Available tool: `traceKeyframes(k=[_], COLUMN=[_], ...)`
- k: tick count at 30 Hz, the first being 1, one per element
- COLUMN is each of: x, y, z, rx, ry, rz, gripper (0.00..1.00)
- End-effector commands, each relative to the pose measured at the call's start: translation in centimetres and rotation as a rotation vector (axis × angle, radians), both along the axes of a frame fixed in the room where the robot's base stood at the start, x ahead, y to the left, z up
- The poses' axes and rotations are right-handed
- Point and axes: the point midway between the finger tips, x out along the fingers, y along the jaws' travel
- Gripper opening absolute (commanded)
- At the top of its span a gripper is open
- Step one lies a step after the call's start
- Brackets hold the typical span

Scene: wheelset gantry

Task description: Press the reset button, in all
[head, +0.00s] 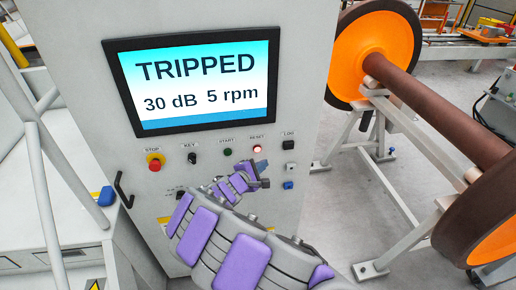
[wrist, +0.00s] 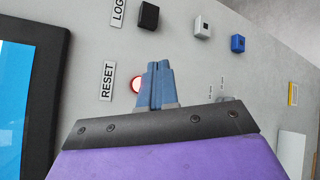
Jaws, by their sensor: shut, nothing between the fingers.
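The reset button (head: 257,149) glows red-white under the RESET label on the grey cabinet panel. In the wrist view the reset button (wrist: 136,84) shows just left of my fingertips, partly covered by them. My gripper (head: 262,166) is shut and empty, just below the button in the head view. Its blue fingers also show in the wrist view (wrist: 159,68). I cannot tell whether the fingertips touch the panel. The screen (head: 195,82) reads TRIPPED, 30 dB, 5 rpm.
Beside the button are a green START button (head: 227,152), a KEY switch (head: 193,157), a red STOP button (head: 155,163) and a black LOG button (head: 289,144). An orange wheelset (head: 375,55) stands on a white frame at the right.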

Motion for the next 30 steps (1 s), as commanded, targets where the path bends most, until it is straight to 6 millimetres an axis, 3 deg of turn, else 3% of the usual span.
traceKeyframes(k=[4, 12, 30], x=[1.9, 3.7, 4.0], y=[0.9, 1.6, 1.6], z=[0.0, -0.1, 0.0], rx=[0.004, -0.002, -0.004], ry=[-0.001, -0.003, -0.003], rz=[-0.001, -0.001, -0.001], gripper=[0.0, 0.0, 0.0])
